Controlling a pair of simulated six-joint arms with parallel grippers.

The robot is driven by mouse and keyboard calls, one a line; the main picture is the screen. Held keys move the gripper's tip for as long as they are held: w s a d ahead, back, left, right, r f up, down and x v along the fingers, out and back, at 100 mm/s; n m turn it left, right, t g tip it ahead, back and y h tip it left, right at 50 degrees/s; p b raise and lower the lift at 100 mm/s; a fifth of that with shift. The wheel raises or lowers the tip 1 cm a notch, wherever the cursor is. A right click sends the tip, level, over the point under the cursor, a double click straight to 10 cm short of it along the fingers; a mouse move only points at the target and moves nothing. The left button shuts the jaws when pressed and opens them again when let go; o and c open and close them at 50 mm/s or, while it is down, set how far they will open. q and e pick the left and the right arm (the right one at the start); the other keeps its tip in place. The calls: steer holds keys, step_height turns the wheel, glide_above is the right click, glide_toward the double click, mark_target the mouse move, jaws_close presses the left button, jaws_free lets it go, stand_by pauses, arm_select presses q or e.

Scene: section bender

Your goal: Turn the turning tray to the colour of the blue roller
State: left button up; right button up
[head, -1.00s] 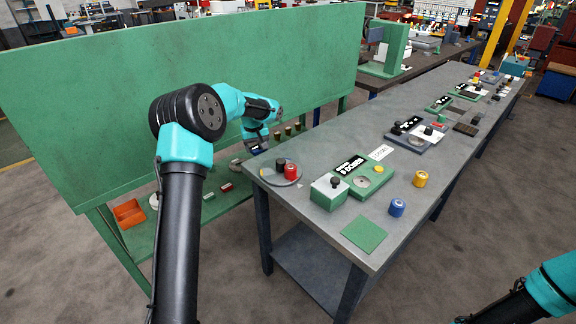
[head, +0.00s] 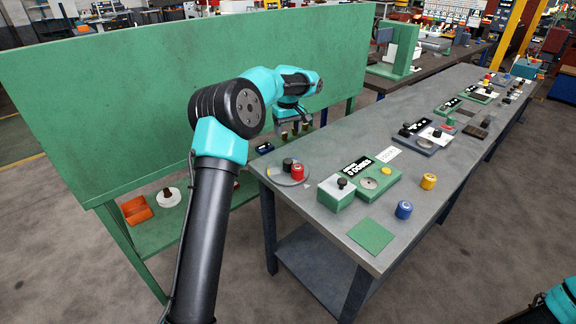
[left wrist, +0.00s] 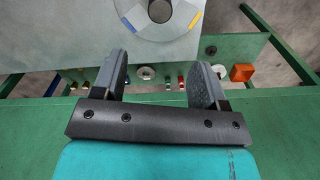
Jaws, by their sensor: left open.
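The turning tray (head: 279,180) is a round grey disc on the near left corner of the grey table, with a black knob (head: 288,164) and a red roller (head: 297,172) on it. In the left wrist view, part of the disc (left wrist: 145,30) shows at the top edge with blue and yellow marks; the rest is cut off. The blue roller (head: 404,210) stands upright near the table's right edge. My left gripper (head: 293,131) is open and empty, behind the tray in the head view and apart from it. Its spread fingers show in the left wrist view (left wrist: 158,75).
A yellow roller (head: 428,181) stands behind the blue one. A green device (head: 337,193) with a knob and a green plate (head: 370,236) lie right of the tray. A tall green panel (head: 130,105) rises on the left.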

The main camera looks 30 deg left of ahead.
mark_target(288, 160)
arm_select(q)
step_height(288, 160, down, 16)
steer(key=shift+f, duration=0.1)
stand_by(0.5)
steer(key=shift+c, duration=0.4)
jaws_close()
